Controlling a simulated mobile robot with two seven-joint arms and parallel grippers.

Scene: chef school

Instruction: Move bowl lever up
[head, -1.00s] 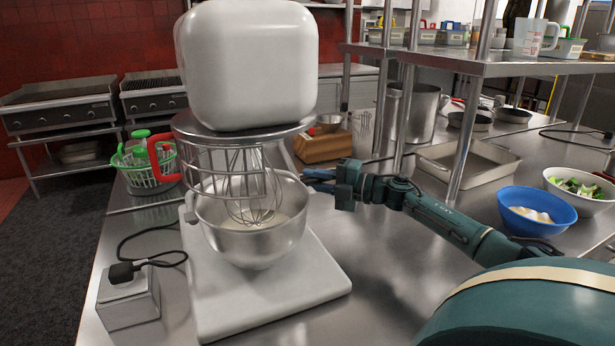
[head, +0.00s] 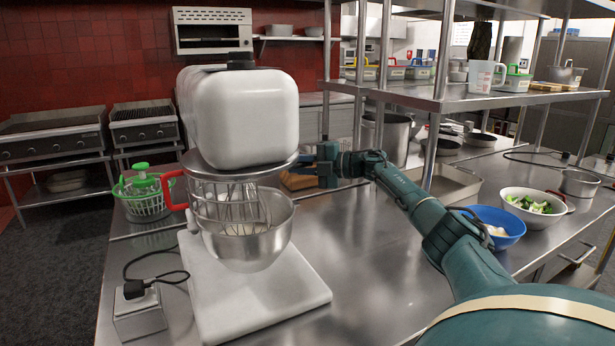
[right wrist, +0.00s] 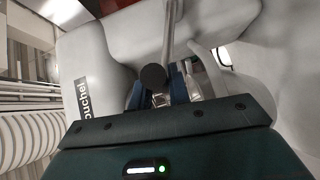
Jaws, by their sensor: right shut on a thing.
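The white stand mixer (head: 245,115) stands on the steel counter. Its metal bowl (head: 248,245) hangs below the wire guard (head: 215,205), with the whisk (head: 240,208) reaching into it. The red handle (head: 172,188) is on the guard's left. My right gripper (head: 312,168) is at the mixer's right side, about level with the guard plate. In the right wrist view, a grey rod lever (right wrist: 169,40) with a black knob (right wrist: 153,77) runs to my right gripper (right wrist: 178,92), which is shut on it; the exact contact is partly hidden. My left gripper is out of view.
A blue bowl (head: 500,222) and a white bowl of greens (head: 535,217) stand on the right counter. Shelf posts (head: 432,150) rise beside my right arm. The counter in front of my arm is clear.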

